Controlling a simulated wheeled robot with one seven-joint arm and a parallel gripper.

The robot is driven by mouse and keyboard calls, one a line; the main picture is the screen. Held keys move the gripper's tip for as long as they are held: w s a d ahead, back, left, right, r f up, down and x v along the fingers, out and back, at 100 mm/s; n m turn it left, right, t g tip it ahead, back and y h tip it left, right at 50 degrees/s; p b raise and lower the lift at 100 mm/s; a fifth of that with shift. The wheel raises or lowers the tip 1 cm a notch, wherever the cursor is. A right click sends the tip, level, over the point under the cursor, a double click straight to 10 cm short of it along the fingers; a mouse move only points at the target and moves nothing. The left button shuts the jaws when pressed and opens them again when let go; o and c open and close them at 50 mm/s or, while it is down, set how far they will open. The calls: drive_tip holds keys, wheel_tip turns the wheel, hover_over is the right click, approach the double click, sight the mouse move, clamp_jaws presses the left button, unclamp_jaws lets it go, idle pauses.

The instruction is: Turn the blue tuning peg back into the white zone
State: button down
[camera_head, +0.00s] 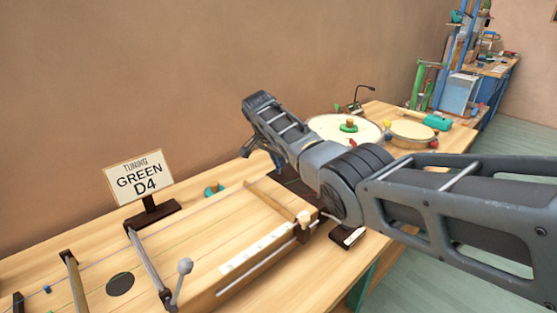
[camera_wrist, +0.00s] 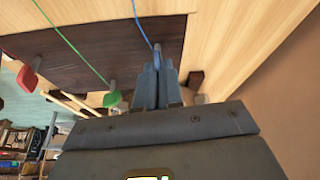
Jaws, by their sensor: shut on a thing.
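In the wrist view, my gripper (camera_wrist: 157,85) is shut on the blue tuning peg (camera_wrist: 157,53), with the peg's thin blue edge between the fingertips. A blue string runs from the peg toward the top of the picture. The peg sits at the edge of a dark brown board (camera_wrist: 95,45). A green peg (camera_wrist: 111,97) and a red peg (camera_wrist: 29,78) stand to its left. The white zone cannot be made out, so the peg's angle against it cannot be told. In the head view, my arm hides the pegs and fingertips.
In the head view, a stringed wooden box (camera_head: 205,222) lies on the workbench. A sign (camera_head: 139,178) reading "TUNING GREEN D4" stands behind it. A round drum (camera_head: 410,134) and a large pale disc (camera_head: 330,124) lie beyond my arm. A wall is close behind the bench.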

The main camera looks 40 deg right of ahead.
drive_tip(key=shift+s+n+p, duration=0.1)
drive_tip(key=shift+n+p, duration=0.3)
drive_tip(key=shift+p, duration=0.05)
